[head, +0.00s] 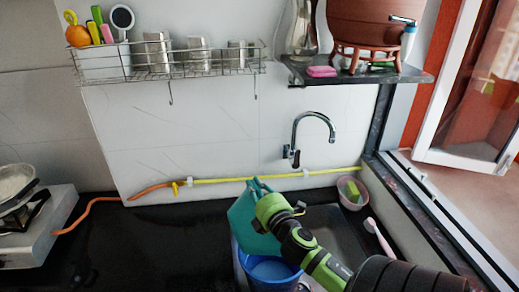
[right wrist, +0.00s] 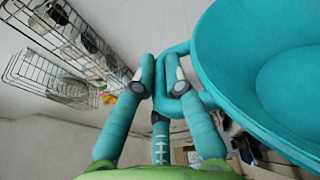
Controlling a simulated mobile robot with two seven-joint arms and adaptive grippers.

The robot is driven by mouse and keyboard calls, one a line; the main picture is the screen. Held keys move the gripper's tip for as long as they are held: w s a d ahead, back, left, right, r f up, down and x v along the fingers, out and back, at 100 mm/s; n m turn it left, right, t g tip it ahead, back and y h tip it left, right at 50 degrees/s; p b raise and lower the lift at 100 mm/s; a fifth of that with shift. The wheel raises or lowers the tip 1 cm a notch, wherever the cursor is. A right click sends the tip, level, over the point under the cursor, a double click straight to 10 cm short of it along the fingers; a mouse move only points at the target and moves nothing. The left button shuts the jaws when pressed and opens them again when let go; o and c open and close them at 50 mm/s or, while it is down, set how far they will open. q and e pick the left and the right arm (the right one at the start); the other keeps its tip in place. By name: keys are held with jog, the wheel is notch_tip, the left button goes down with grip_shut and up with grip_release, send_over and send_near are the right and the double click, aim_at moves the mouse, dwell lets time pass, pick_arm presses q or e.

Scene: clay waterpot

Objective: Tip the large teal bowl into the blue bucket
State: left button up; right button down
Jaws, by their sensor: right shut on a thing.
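The large teal bowl (head: 241,218) is tilted well over on its side above the blue bucket (head: 270,269) in the head view. My right gripper (head: 257,185) is shut on the bowl's looped handle and partly hides the bowl. In the right wrist view the bowl (right wrist: 265,75) fills the right side, and my right gripper's fingertips (right wrist: 160,75) close on its handle. The part of the bowl's inside that shows looks empty. The bucket sits low at the sink, partly hidden by the bowl and my arm. My left gripper is in neither view.
A tap (head: 314,120) stands on the wall behind the bucket, with a yellow pipe (head: 262,178) below it. A pink bowl (head: 350,192) is in the counter's back right corner. A stove (head: 30,225) is at the left; the dark counter (head: 140,240) between is clear.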

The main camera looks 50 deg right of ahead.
jog(key=shift+d, duration=0.1)
jog(key=shift+s+d+r+m, duration=0.1)
jog(key=shift+s+d+m, duration=0.25)
jog(key=shift+d, duration=0.35)
jog(key=shift+s+d+r+m, duration=0.1)
jog(key=shift+s+d+m, duration=0.2)
jog(key=shift+d, duration=0.35)
jog(key=shift+a, duration=0.1)
dwell(0.9)
